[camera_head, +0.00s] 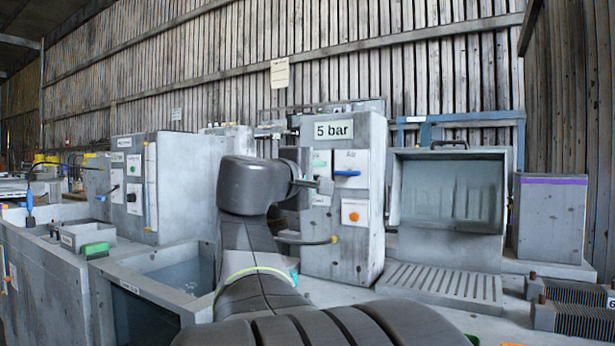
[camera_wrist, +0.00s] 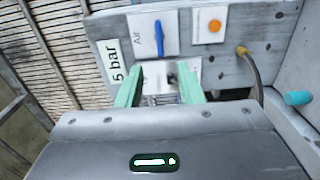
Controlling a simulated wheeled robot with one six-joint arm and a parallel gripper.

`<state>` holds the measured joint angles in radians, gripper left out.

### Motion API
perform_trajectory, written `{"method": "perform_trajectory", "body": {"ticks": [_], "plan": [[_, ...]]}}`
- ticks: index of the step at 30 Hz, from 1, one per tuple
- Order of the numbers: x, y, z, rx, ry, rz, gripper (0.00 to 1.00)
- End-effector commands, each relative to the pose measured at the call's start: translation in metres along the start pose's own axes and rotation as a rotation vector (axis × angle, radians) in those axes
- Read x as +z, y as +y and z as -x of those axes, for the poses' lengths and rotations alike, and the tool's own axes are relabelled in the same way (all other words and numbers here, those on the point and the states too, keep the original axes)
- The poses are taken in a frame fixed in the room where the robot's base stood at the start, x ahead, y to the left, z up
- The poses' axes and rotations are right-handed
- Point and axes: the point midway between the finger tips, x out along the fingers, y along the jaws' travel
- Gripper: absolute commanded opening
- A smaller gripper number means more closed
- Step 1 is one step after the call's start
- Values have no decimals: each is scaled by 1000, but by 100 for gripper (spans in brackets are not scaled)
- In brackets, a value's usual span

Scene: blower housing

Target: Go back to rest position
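My gripper (camera_wrist: 159,68) shows in the wrist view with two mint-green fingers spread apart. The gap between them is empty, with a white label plate visible behind it. The panel carries a blue lever (camera_head: 347,173) and an orange knob (camera_head: 354,216). The same lever (camera_wrist: 158,38) and knob (camera_wrist: 214,25) lie beyond the fingertips in the wrist view, apart from them.
A glass-fronted cabinet (camera_head: 447,190) with a slatted tray (camera_head: 440,284) stands right of the panel. A purple-striped grey box (camera_head: 550,222) and finned parts (camera_head: 580,322) are farther right. An open basin (camera_head: 150,272) and a green block (camera_head: 95,248) are left. A hose (camera_wrist: 257,72) hangs near the panel.

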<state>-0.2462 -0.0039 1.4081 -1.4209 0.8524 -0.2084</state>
Motion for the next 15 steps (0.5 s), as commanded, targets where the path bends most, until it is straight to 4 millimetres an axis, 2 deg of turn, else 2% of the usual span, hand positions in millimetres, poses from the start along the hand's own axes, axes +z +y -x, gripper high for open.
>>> {"method": "perform_trajectory", "body": {"ticks": [8, 11, 15], "plan": [[0, 0, -8, 0, -1, 0, 34], [0, -1, -20, 0, -3, 0, 34], [0, -1, -47, -1, -4, 1, 34]]}}
